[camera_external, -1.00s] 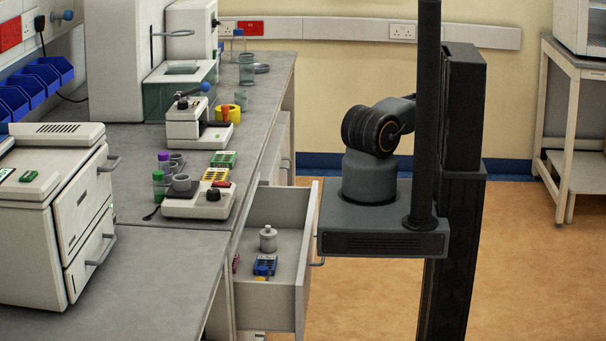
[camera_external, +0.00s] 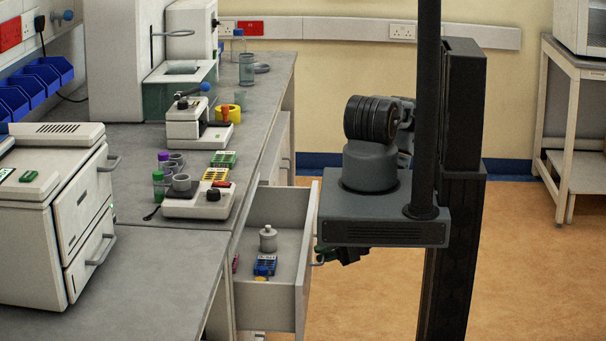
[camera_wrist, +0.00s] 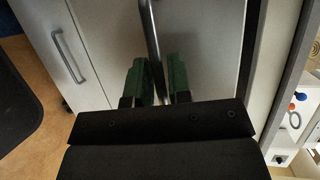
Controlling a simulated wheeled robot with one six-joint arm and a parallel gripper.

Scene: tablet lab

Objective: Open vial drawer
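The vial drawer (camera_external: 305,262) stands pulled out from the bench in the external view, its white front facing right. Inside are a grey lidded jar (camera_external: 268,238) and a blue rack (camera_external: 266,265). My gripper (camera_external: 324,255) is low at the drawer's front, beside its handle, partly hidden under my base block. In the wrist view, the metal handle bar (camera_wrist: 150,30) runs between the two green fingers of my gripper (camera_wrist: 157,80). The fingers are apart, with narrow gaps beside the bar; they do not look closed on it.
Another handle (camera_wrist: 70,57) is on a neighbouring front at the left of the wrist view. The bench top (camera_external: 150,250) carries instruments, vials and racks. A white instrument (camera_external: 60,210) stands at the front left. Open floor (camera_external: 530,270) lies to the right.

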